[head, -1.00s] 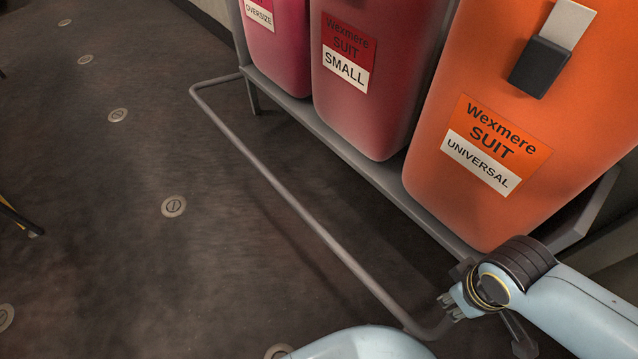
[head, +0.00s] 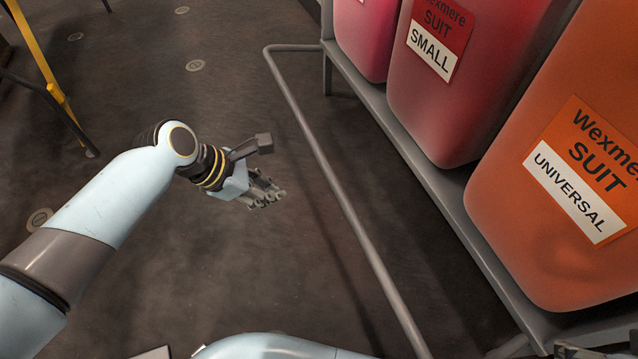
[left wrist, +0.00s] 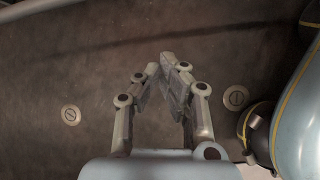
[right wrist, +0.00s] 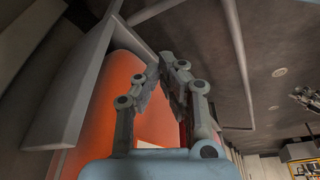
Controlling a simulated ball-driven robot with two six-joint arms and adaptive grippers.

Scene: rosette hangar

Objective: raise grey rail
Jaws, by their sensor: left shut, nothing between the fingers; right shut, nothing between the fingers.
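The grey rail (head: 345,205) is a thin bent bar low in front of the rack, running from the rack's far end toward the bottom edge. My left gripper (head: 268,196) is left of the rail, apart from it, shut and empty. It also shows in the left wrist view (left wrist: 161,64), fingertips together over bare floor. My right gripper (right wrist: 165,62) is shut and empty in the right wrist view. The rail (right wrist: 238,55) passes to the right of its fingers there, not between them. The rail's near end is hidden in the head view.
The grey rack (head: 425,165) holds several suit bins, including a red SMALL one (head: 425,110) and an orange UNIVERSAL one (head: 510,240). A yellow and black frame (head: 45,70) stands at the far left. The dark floor left of the rail is mostly clear.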

